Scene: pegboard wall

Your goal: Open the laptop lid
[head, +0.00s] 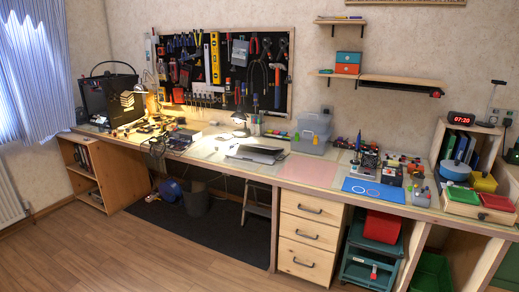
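The laptop (258,155) appears as a thin, dark and silver slab lying near the front edge of the long workbench, at the middle of the head view. It looks flat, with its lid down or nearly down; it is too small to tell whether there is a gap. A pale flat area borders it at the back. Neither of my grippers is in view, and nothing of mine touches the laptop.
A desk lamp (240,122) stands close behind the laptop. Tools crowd the left bench. Wooden drawers (309,236) sit below; the wood floor (130,255) in front is clear.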

